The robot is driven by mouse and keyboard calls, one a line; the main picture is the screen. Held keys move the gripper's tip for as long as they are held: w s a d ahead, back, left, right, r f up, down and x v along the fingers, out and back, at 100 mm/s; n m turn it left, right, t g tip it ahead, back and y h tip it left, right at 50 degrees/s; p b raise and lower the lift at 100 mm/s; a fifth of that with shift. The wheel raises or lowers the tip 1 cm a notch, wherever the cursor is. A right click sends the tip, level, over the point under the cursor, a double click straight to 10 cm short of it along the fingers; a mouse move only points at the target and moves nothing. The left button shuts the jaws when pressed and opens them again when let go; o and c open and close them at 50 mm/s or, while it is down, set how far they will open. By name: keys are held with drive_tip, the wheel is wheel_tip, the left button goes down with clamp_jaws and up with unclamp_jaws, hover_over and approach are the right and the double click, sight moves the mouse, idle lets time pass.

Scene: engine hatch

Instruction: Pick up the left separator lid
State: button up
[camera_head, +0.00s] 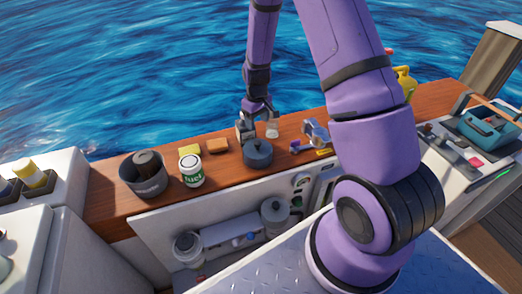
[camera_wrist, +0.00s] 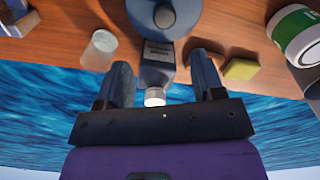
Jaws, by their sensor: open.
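My gripper (camera_head: 257,117) is open above the wooden counter, behind a dark round lidded object with a knob (camera_head: 257,153). In the wrist view my gripper (camera_wrist: 160,62) has its fingers apart, with a dark bottle with a white cap (camera_wrist: 157,62) showing between them. I cannot tell whether the fingers touch the bottle. The round object shows at the top of the wrist view (camera_wrist: 168,20), beyond the bottle. Two round-topped grey canisters, likely the separators, stand in the open hatch: a left one (camera_head: 187,248) and a right one (camera_head: 274,214). I cannot tell for sure which piece is the left separator lid.
A teal toolbox (camera_head: 490,128) stands right. My arm hides part of the right side.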

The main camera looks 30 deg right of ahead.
hover_over(257, 142)
drive_tip(key=f, duration=0.5)
drive_tip(key=shift+w+d, duration=0.35)
drive_tip(key=f, duration=0.2)
drive_tip(key=s+f, duration=0.1)
drive_tip(key=shift+a+f, duration=0.25)
drive_tip(key=shift+f, duration=0.1)
drive_tip(key=shift+w+f, duration=0.1)
drive_tip(key=shift+f, duration=0.65)
drive_tip(key=c, duration=1)
drive_tip(key=shift+r, duration=0.1)
